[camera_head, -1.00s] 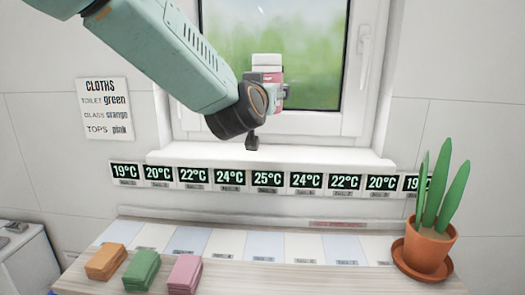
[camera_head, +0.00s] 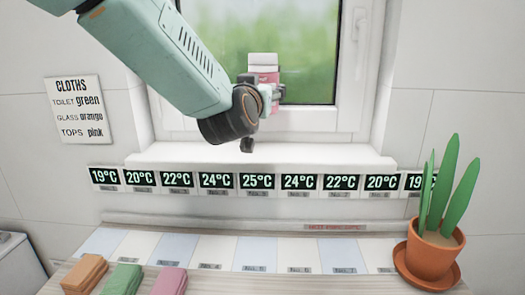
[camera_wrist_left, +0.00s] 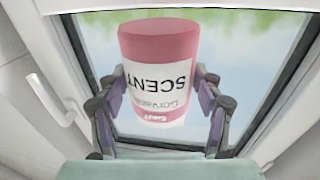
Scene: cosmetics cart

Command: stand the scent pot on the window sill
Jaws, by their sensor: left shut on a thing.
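The scent pot (camera_head: 263,68) is a small pink and white container, held in front of the window above the sill. In the left wrist view the scent pot (camera_wrist_left: 158,70) shows its "SCENT" label upside down and its pink end toward the top of the picture. My left gripper (camera_head: 268,92) is shut on it; its fingers (camera_wrist_left: 160,105) show on both sides of the pot. The white window sill (camera_head: 260,156) is below the gripper and its visible part is bare. My right gripper is not in view.
A row of temperature displays (camera_head: 257,181) runs along the sill's front. A potted plant (camera_head: 432,250) stands at the right of the counter. Orange (camera_head: 85,274), green (camera_head: 121,279) and pink (camera_head: 170,281) cloth stacks lie at the front left. A "CLOTHS" sign (camera_head: 79,108) hangs on the left wall.

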